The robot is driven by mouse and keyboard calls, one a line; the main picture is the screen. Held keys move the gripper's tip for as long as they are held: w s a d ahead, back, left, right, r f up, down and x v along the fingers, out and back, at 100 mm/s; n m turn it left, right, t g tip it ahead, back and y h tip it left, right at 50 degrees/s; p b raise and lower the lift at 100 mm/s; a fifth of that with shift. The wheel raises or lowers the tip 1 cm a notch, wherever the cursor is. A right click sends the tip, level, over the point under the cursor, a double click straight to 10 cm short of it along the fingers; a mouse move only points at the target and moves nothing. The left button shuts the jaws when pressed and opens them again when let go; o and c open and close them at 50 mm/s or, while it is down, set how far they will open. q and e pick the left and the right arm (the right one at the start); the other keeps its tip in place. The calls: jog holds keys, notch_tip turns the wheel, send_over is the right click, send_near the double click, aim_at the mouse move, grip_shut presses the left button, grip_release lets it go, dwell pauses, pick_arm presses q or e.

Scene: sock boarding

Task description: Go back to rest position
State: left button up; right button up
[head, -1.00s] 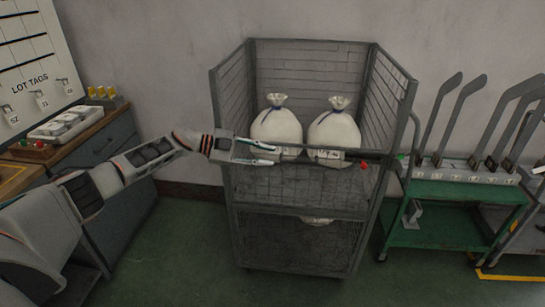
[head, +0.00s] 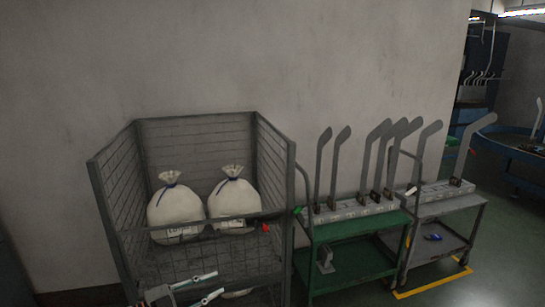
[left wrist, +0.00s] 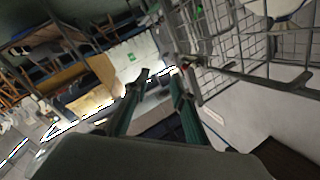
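My left gripper (head: 213,285) is low in the head view, in front of the wire cage cart (head: 292,190). Its two fingers are apart with nothing between them. The left wrist view shows the same gripper (left wrist: 160,78) with its green-sided fingers spread and empty. Two white tied sacks, a left one (head: 174,207) and a right one (head: 234,200), stand side by side on the cart's upper shelf, behind and above the gripper. Most of my left arm is out of the head view. My right gripper is not in view.
A green cart (head: 345,235) with upright grey boards stands right of the cage. A grey cart (head: 450,205) with more boards stands beyond it, by yellow floor tape (head: 432,282). A blue round table (head: 515,150) is at the far right. Open floor lies at the lower right.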

pick_arm(q)
jog(key=s+d+f+n+t+y, duration=0.2)
jog(key=s+f+n, duration=0.2)
jog(key=s, duration=0.2)
jog(key=s+d+f+n+t+y, duration=0.2)
jog(key=s+f+n+y, duration=0.15)
jog(key=s+f, duration=0.2)
jog(key=s+a+f+n+g+y, duration=0.1)
jog(key=s+a+f+n+y, duration=0.1)
jog(key=s, duration=0.5)
jog(key=s+a+f+n+g+y+p, duration=0.1)
jog(key=s+a+f+n, duration=0.1)
jog(key=s, duration=0.5)
jog(key=s+a+f+n+g+y, duration=0.1)
jog(key=s+a+f+n+y, duration=0.1)
jog(key=s+f, duration=0.2)
jog(key=s, duration=0.3)
jog(key=shift+f+g+y, duration=0.25)
jog(key=shift+g+y, duration=0.1)
jog(key=shift+g, duration=0.05)
jog(key=shift+a, duration=0.1)
